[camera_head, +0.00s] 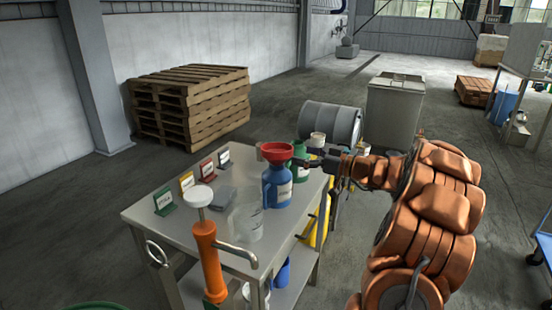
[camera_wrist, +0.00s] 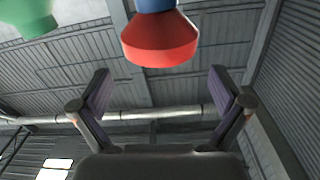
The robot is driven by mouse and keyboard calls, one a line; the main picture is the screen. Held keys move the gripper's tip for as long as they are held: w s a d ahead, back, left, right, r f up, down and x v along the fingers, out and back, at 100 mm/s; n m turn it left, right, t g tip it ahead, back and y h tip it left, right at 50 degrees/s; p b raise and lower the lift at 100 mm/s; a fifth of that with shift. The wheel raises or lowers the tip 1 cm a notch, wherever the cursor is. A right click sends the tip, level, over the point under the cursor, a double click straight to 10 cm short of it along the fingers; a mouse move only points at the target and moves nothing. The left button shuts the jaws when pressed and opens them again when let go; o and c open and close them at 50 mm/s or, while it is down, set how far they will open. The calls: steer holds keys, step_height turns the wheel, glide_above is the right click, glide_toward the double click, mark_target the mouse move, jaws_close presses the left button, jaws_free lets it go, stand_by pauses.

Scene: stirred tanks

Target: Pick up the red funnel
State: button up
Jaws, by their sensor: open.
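The red funnel (camera_head: 277,151) sits wide end up on top of a blue jug (camera_head: 277,190), which stands on the grey table. In the wrist view, which looks inverted, the red funnel (camera_wrist: 160,40) is at the top centre, with part of the blue jug (camera_wrist: 155,5) at the upper edge. My gripper (camera_head: 312,162) is just right of the funnel in the head view. Its two fingers (camera_wrist: 162,78) are spread wide in the wrist view, with nothing between them. The funnel shows beyond the fingertips, apart from them.
A green container (camera_head: 301,170) stands close behind the jug, near my gripper. A grey drum (camera_head: 330,121) lies behind.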

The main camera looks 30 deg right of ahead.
mark_target(288, 154)
steer(key=shift+d+f+p+x, duration=0.15)
steer(key=shift+p+x, duration=0.1)
steer(key=shift+x, duration=0.65)
steer(key=shift+f+p+x, duration=0.15)
steer(key=shift+p+x, duration=0.1)
steer(key=shift+x, duration=0.65)
steer(key=shift+d+f+p+x, duration=0.1)
steer(key=shift+p+x, duration=0.15)
steer(key=shift+x, duration=0.6)
steer(key=shift+w, duration=0.15)
steer(key=c, duration=1)
